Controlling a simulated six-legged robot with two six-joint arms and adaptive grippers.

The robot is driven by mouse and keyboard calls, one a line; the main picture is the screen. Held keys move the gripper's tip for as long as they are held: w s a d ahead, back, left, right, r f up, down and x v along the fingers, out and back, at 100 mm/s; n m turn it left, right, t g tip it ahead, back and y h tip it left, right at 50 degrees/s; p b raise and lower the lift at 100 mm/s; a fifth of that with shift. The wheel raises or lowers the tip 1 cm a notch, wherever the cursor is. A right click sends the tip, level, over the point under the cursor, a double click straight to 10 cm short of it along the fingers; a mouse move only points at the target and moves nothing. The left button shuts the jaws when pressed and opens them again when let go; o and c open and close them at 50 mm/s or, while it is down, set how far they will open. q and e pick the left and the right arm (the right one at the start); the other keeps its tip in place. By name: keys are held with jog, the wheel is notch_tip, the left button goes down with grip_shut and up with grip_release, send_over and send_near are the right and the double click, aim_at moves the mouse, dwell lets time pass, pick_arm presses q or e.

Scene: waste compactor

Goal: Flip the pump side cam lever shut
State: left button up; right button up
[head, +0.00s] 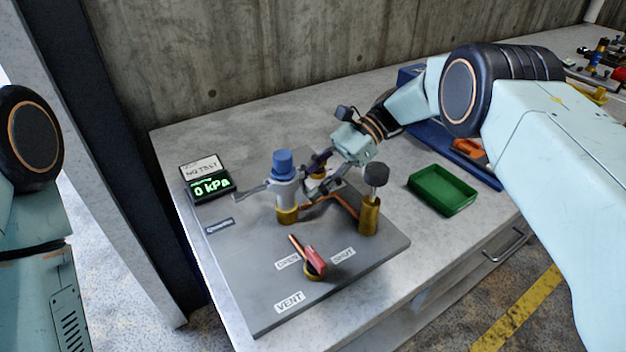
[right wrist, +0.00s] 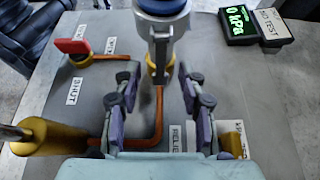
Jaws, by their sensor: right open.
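A grey cam coupling (head: 287,191) with a blue cap (head: 282,160) stands on a brass fitting on the grey panel. One silver lever (head: 250,189) sticks out from its left side in the head view. In the right wrist view the coupling (right wrist: 158,28) is straight ahead, with a grey lever-like bar (right wrist: 160,58) on its near side; I cannot tell which lever is the pump side one. My right gripper (head: 318,165) is just right of the coupling. In the wrist view its open fingers (right wrist: 156,100) are apart, with nothing between the tips. My left gripper is out of view.
A red-handled vent valve (head: 315,259) sits at the panel's front. A black-knobbed brass post (head: 370,210) stands right of the coupling. A gauge (head: 210,187) reads 0 kPa at left. A green tray (head: 442,190) lies at right; a copper pipe (right wrist: 158,120) runs below my fingers.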

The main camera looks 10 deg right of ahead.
jog(key=shift+d+r, duration=0.1)
jog(key=shift+d, duration=0.05)
jog(key=v, duration=0.7)
jog(key=shift+w+d, duration=0.1)
jog(key=shift+d, duration=0.05)
dwell(0.3)
